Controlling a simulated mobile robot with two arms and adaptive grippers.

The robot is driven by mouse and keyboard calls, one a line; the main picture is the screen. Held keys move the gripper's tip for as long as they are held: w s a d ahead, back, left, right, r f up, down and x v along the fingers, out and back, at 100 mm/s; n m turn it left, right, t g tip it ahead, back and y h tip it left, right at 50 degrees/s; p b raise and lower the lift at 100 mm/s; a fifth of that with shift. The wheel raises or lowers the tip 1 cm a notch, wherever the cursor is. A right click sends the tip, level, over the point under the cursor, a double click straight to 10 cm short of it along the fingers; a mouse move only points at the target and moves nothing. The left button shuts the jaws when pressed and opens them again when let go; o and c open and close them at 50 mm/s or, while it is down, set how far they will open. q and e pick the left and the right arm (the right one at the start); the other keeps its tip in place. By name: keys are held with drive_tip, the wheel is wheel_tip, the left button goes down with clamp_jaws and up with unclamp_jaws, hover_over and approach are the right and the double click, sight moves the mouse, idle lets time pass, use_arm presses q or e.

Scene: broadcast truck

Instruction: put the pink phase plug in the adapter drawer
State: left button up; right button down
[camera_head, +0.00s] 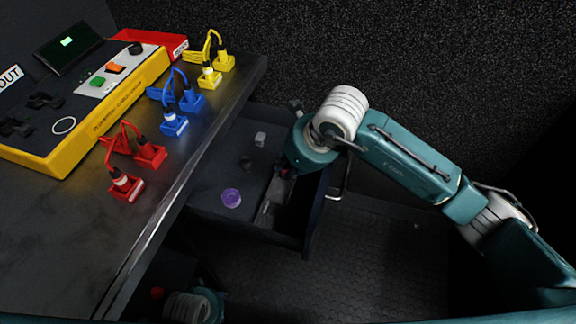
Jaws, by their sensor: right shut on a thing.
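The open drawer (305,235) juts out below the desk, with a compartment on its right side. My right gripper (281,180) reaches down over this drawer, near the divider of the compartment. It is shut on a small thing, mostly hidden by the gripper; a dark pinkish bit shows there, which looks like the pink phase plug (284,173). I cannot tell whether it touches the drawer floor. Part of my left arm shows at the bottom edge, with the left gripper (205,296) dark and mostly hidden; its jaws cannot be read.
In the drawer lie a purple round piece (231,198), a light grey block (260,139) and a small dark piece (246,162). On the desk (60,235) stand red (150,154), blue (174,122) and yellow (209,77) plugs beside a yellow control box (110,107).

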drive_tip(key=c, duration=1.9)
unclamp_jaws()
drive_tip(key=shift+c, duration=0.2)
use_arm(q)
drive_tip(key=shift+r, duration=0.2)
use_arm(e)
drive_tip(key=shift+o, duration=0.2)
use_arm(q)
drive_tip(key=shift+r, duration=0.1)
use_arm(e)
drive_tip(key=shift+r, duration=0.15)
use_arm(q)
drive_tip(key=f, duration=0.1)
drive_tip(key=s+f+p, duration=0.1)
drive_tip(key=f, duration=0.1)
drive_tip(key=s+f, duration=0.1)
drive_tip(key=shift+a+f, duration=0.15)
drive_tip(key=shift+f, duration=0.2)
use_arm(e)
drive_tip(key=v, duration=1.1)
drive_tip(key=shift+s+d+r, duration=0.2)
drive_tip(key=shift+r, duration=0.15)
